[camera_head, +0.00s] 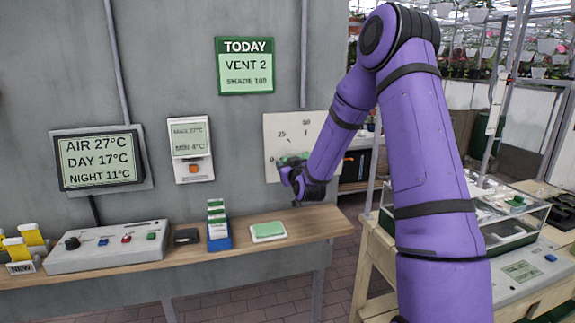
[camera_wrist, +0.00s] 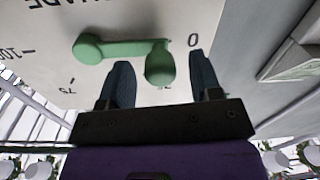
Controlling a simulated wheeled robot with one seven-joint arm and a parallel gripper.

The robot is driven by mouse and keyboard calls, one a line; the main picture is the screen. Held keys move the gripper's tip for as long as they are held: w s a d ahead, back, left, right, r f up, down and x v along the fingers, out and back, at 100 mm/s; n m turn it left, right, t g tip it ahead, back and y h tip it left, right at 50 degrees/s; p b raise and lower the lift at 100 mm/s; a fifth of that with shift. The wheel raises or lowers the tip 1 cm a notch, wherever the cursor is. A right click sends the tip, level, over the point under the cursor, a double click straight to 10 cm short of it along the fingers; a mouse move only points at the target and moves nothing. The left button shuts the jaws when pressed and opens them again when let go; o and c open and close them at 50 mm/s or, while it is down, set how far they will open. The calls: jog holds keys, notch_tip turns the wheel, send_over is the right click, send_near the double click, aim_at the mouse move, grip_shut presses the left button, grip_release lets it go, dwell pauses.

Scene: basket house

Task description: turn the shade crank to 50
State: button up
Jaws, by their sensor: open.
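The shade crank (camera_wrist: 122,48) is a green arm with a round hub and a knob (camera_wrist: 160,68) on a pale dial plate (camera_wrist: 135,18). The plate appears upside down in the wrist view. The crank points from the hub toward the 0 mark; 75 and 100 lie on the other side. In the head view the crank (camera_head: 292,158) is partly covered by my gripper (camera_head: 285,174). My gripper (camera_wrist: 162,70) is open, its two dark fingers on either side of the knob with gaps showing. The 25 and 50 marks show above the crank in the head view.
A wooden shelf (camera_head: 180,262) below holds a control box (camera_head: 108,246), a blue card holder (camera_head: 218,233) and a green-topped pad (camera_head: 268,231). A green TODAY sign (camera_head: 245,65) hangs above. A workbench (camera_head: 540,290) stands at the right.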

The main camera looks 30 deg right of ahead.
jog(key=shift+x, duration=0.8)
jog(key=shift+c, duration=0.2)
grip_shut()
jog(key=shift+r, duration=0.15)
